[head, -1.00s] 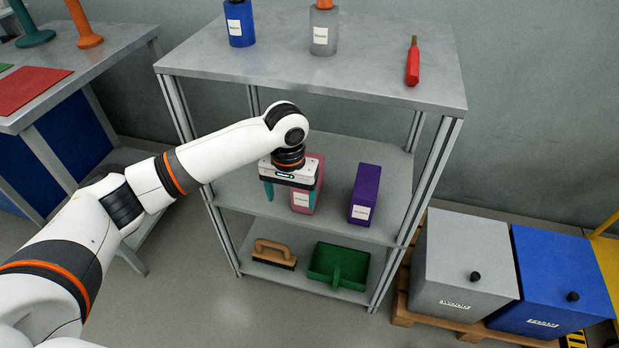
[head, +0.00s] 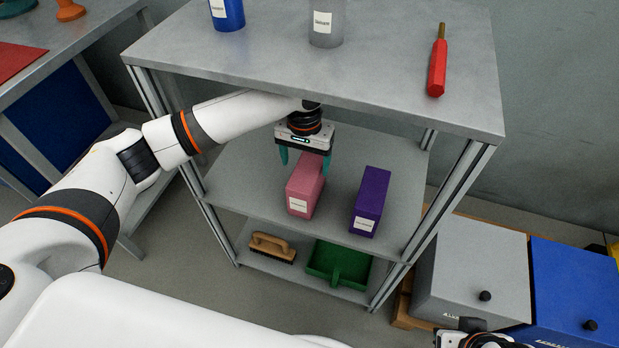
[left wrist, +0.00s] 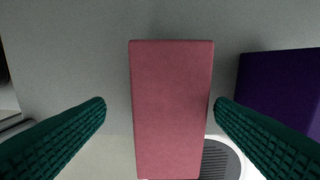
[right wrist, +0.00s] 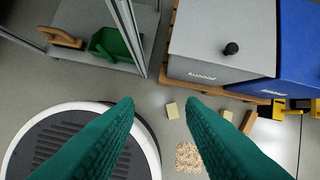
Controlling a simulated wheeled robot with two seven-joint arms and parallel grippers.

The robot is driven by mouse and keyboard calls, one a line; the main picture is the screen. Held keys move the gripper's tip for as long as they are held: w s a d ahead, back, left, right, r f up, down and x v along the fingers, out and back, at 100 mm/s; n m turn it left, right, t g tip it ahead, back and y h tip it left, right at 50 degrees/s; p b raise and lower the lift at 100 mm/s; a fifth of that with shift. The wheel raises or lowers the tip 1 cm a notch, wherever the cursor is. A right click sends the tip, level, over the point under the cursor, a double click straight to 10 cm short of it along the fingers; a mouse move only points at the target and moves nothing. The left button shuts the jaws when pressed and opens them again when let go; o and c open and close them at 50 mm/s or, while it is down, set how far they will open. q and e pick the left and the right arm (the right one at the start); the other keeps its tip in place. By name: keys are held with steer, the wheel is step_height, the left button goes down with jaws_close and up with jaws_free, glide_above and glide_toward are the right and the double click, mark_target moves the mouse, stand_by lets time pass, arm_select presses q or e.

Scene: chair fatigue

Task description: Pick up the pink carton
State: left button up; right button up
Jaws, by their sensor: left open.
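The pink carton (head: 305,186) stands upright on the middle shelf, with a white label on its front. My left gripper (head: 305,168) is above and behind the front of the carton, under the top shelf, with its fingers pointing down. In the left wrist view the pink carton (left wrist: 171,110) lies between the two open green fingers (left wrist: 160,112), with a gap on the left side and a very small one on the right. My right gripper (right wrist: 160,105) is open and empty in its wrist view, over the floor; only a bit of that arm shows in the head view.
A purple carton (head: 370,200) stands right of the pink one, close to my left gripper's right finger. The top shelf (head: 400,85) overhangs my left arm. A brush (head: 272,247) and a green dustpan (head: 338,265) lie below. Grey (head: 475,270) and blue bins stand at the right.

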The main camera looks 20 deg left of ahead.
arm_select(q)
steer(key=shift+s+f, duration=0.1)
steer(key=shift+f, duration=0.55)
steer(key=f+b, duration=0.1)
steer(key=f, duration=0.2)
steer(key=f+b, duration=0.1)
steer(key=shift+s+d+f+b, duration=0.3)
steer(key=shift+s+d+f, duration=0.05)
steer(key=shift+f, duration=0.2)
arm_select(e)
steer(key=w+a+r+t+y, duration=0.1)
steer(key=w+r+t, duration=0.1)
steer(key=w, duration=0.3)
steer(key=w+a+r+t, duration=0.2)
steer(key=w+r+t, duration=0.1)
steer(key=w+t, duration=0.2)
steer(key=shift+a+y, duration=0.3)
steer(key=shift+y, duration=0.1)
arm_select(q)
steer(key=c, duration=1.2)
steer(key=shift+c, duration=0.4)
steer(key=shift+r, duration=0.25)
arm_select(e)
steer(key=shift+s, duration=0.1)
